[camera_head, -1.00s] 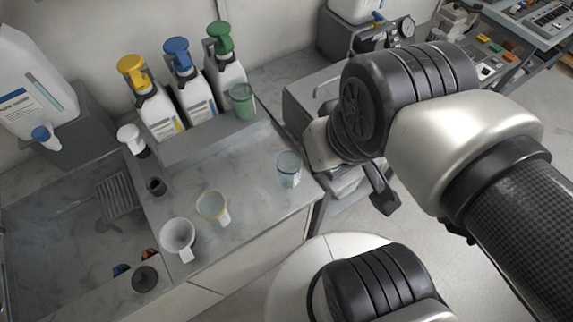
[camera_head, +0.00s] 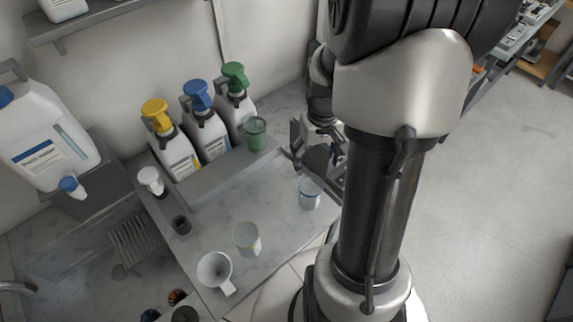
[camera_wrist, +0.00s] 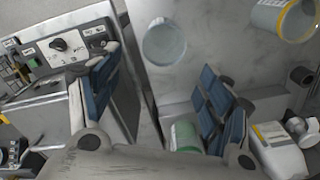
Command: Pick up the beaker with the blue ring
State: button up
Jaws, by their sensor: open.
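The clear beaker with the blue ring (camera_head: 310,193) stands upright on the grey counter (camera_head: 272,195) near its right edge. In the wrist view the clear beaker (camera_wrist: 164,44) shows ahead of the fingers, near the top middle; its ring colour is faint there. My gripper (camera_head: 316,152) is just behind the beaker in the head view, apart from it. My arm covers the area right of the beaker in the head view.
A yellow-ringed beaker (camera_head: 247,239) and a white jug (camera_head: 215,271) stand to the left on the counter. A sink lies at left.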

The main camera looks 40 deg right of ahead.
aim_at(313, 184)
jog(key=shift+o, duration=0.5)
notch_tip(313, 184, down, 11)
jog(key=b, duration=0.3)
jog(key=shift+s+f, duration=0.1)
jog(key=shift+f, duration=0.1)
jog(key=f+b, duration=0.1)
jog(key=f, duration=0.1)
jog(key=a+f+b, duration=0.1)
jog(key=f, duration=0.1)
jog(key=shift+s+f, duration=0.15)
jog(key=shift+f, duration=0.05)
jog(key=shift+d+f, duration=0.1)
jog(key=shift+f, duration=0.3)
jog(key=shift+r, duration=0.1)
jog(key=shift+c, duration=0.5)
jog(key=c, duration=0.9)
